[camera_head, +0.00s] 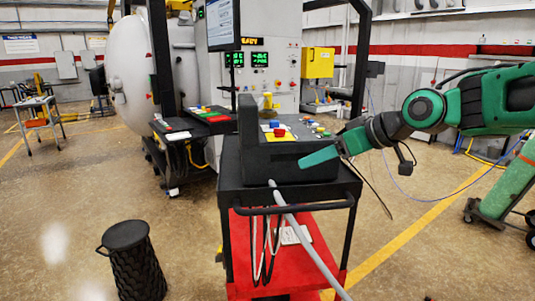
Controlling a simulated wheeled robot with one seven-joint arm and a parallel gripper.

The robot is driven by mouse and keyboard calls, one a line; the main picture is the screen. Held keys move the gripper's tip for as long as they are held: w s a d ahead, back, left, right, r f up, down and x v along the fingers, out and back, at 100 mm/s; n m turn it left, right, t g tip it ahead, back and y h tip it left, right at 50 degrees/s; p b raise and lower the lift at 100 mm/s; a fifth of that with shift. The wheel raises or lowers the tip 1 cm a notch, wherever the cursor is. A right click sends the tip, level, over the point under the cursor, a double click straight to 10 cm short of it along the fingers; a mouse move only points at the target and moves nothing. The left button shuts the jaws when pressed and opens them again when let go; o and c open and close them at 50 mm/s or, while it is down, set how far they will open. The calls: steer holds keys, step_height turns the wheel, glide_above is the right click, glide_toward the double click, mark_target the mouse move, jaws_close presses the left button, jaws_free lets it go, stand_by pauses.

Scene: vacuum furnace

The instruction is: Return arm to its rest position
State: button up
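My arm (455,108), green and black, reaches in from the right edge. My gripper (318,157) is at its left end, in front of the right part of a dark box-like console (260,150) on a cart. From this angle it overlaps the console, and I cannot tell whether it touches. I see a green tip but no clear gap between fingers, and no held object shows.
The black cart with a red lower shelf (290,265) has a front handle and hanging cables. A black lidded bin (130,262) stands left of it. Behind are a control cabinet (277,50) and a white round vessel (128,65). Open floor lies left and at lower right.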

steer(key=s+d+f+m+g+h, duration=0.1)
steer(key=s+d+f+m+h, duration=0.2)
steer(key=d, duration=0.4)
steer(key=s+d+f+m+g+h, duration=0.1)
steer(key=s+d+f+m, duration=0.1)
steer(key=s+d+f, duration=0.45)
steer(key=s+d+f+m+g+h, duration=0.1)
steer(key=s+d+f+m+h, duration=0.25)
steer(key=d, duration=0.35)
steer(key=s+d+f+m+g, duration=0.2)
steer(key=s+d+f+m, duration=0.1)
steer(key=s, duration=0.6)
steer(key=s+d+f+m+g, duration=0.3)
steer(key=s+d, duration=0.1)
steer(key=s, duration=0.6)
steer(key=shift+s+f, duration=0.15)
steer(key=shift+f, duration=0.1)
steer(key=shift+d, duration=0.1)
